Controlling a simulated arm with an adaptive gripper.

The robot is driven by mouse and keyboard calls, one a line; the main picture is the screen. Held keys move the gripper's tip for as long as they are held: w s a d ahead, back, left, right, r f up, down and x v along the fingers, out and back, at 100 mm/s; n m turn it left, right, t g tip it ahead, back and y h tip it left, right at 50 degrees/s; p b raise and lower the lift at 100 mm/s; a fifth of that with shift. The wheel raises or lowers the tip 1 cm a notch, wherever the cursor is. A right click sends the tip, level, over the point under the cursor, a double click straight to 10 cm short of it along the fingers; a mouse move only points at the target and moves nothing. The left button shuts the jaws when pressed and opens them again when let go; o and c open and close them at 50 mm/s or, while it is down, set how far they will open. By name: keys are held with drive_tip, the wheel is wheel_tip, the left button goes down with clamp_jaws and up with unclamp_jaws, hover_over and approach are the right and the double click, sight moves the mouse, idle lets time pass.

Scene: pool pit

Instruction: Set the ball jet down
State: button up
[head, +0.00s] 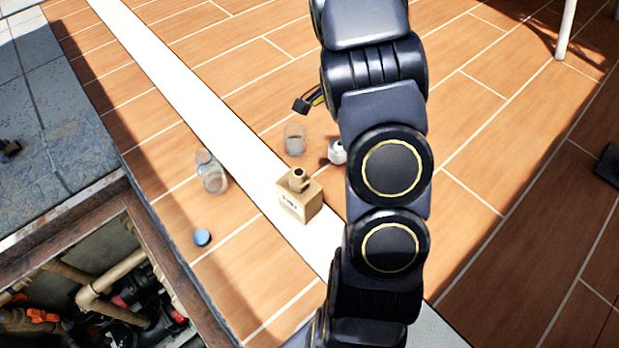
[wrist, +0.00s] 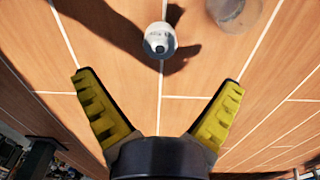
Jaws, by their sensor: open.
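The ball jet (head: 337,151), a small white round fitting with a dark opening, rests on the orange tiled floor beside my arm, which partly hides it. It also shows in the wrist view (wrist: 160,40), at the top middle, beyond the fingertips. My gripper (wrist: 160,82) is open, with its two yellow-padded fingers wide apart and nothing between them. The ball jet is clear of both fingers. In the head view, only a dark fingertip with a bit of yellow shows left of my arm; the rest is hidden.
A clear cup (head: 294,139) stands close left of the ball jet. A tan bottle-shaped container (head: 299,196), a glass jar (head: 211,172) and a blue cap (head: 202,238) are nearby. An open pit with pipes (head: 108,282) lies lower left. Tiles at right are mostly free.

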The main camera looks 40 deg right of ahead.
drive_tip(key=s+a+r+n, duration=0.2)
drive_tip(key=a+r+n, duration=0.3)
drive_tip(key=a+r, duration=0.5)
drive_tip(key=s+a+r+n, duration=0.3)
drive_tip(key=s+a+n, duration=0.4)
drive_tip(key=s+a, duration=0.2)
drive_tip(key=s+a+r+n+g, duration=0.1)
drive_tip(key=s+a+r+n, duration=0.1)
drive_tip(key=s+a+n, duration=0.4)
drive_tip(key=s+a, duration=0.3)
drive_tip(key=shift+s+a+r+n+g, duration=0.15)
drive_tip(key=shift+r+n+g, duration=0.15)
drive_tip(key=shift+r+n, duration=0.1)
